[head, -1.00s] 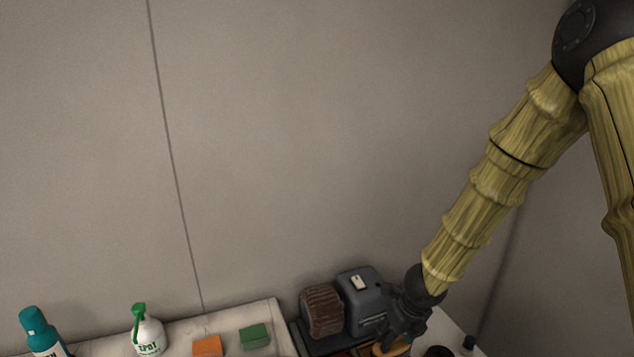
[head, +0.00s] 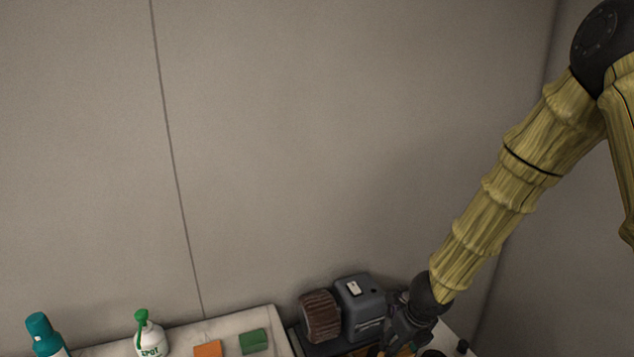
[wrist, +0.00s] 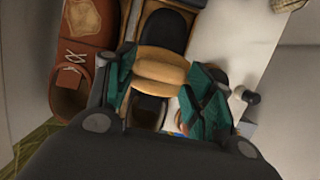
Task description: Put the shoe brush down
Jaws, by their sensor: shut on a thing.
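The shoe brush (wrist: 160,68) shows in the wrist view as a rounded tan wooden body. My gripper (wrist: 158,82) is shut on it, with a teal finger on each side. In the head view my gripper (head: 402,326) is low at the right, beside a grey machine, and the brush is mostly hidden. Below the brush in the wrist view is a wooden-edged holder with dark parts (wrist: 166,32). I cannot tell whether the brush touches it.
A brown laced shoe (wrist: 76,62) lies left of the gripper in the wrist view. The grey machine (head: 362,305) with a brown roller (head: 320,317) stands by the wall. An orange block (head: 207,348), a green block (head: 254,341), a white bottle (head: 150,339) and a teal bottle (head: 45,335) stand left.

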